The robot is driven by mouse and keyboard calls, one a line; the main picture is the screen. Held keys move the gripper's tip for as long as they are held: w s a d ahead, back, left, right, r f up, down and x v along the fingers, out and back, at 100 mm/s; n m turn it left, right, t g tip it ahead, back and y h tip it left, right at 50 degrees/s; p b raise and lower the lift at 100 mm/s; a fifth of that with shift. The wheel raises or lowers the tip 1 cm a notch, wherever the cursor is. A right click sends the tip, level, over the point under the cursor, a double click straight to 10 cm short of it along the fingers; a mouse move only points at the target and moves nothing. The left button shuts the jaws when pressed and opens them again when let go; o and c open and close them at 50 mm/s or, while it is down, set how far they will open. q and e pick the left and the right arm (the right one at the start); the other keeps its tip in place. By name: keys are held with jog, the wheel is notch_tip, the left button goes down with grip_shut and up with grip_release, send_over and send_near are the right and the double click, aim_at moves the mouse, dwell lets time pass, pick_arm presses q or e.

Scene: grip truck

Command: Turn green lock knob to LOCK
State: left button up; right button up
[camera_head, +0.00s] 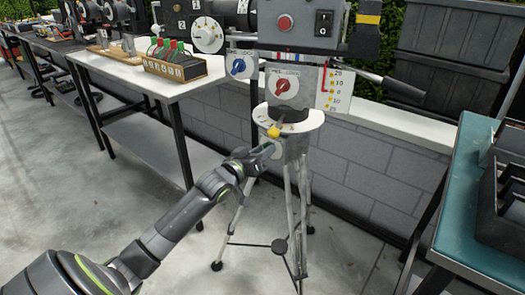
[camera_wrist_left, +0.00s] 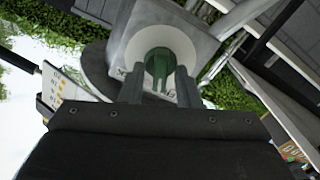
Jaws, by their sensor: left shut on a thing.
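A green lock knob (camera_wrist_left: 158,66) sits in a round pale recess on the grey housing below the tripod head in the left wrist view. My left gripper (camera_wrist_left: 160,86) has one finger on each side of it and is shut on it. Lettering behind the knob is partly hidden, so I cannot read its setting. In the head view, my left gripper (camera_head: 268,151) reaches the upper tripod (camera_head: 292,150) from the left, and the knob is mostly hidden there. My right gripper is not in view.
Above the gripper are a yellow ball (camera_head: 273,132), a white curved scale (camera_head: 287,120), a red knob (camera_head: 283,86) and a blue knob (camera_head: 238,66). A pan handle (camera_head: 376,82) sticks out right. A teal-topped table (camera_head: 465,200) stands at right. Tripod legs spread below.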

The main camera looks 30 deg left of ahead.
pick_arm(q)
jog(key=m, duration=0.7)
jog(key=m+b, duration=0.1)
jog(key=m, duration=0.2)
jog(key=shift+d+f+m, duration=0.1)
jog(key=shift+d+m, duration=0.15)
jog(key=shift+m, duration=0.15)
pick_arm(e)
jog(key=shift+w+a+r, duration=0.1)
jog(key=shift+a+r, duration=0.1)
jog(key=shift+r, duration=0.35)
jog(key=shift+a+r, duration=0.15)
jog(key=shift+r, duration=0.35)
pick_arm(q)
jog(key=o, duration=0.6)
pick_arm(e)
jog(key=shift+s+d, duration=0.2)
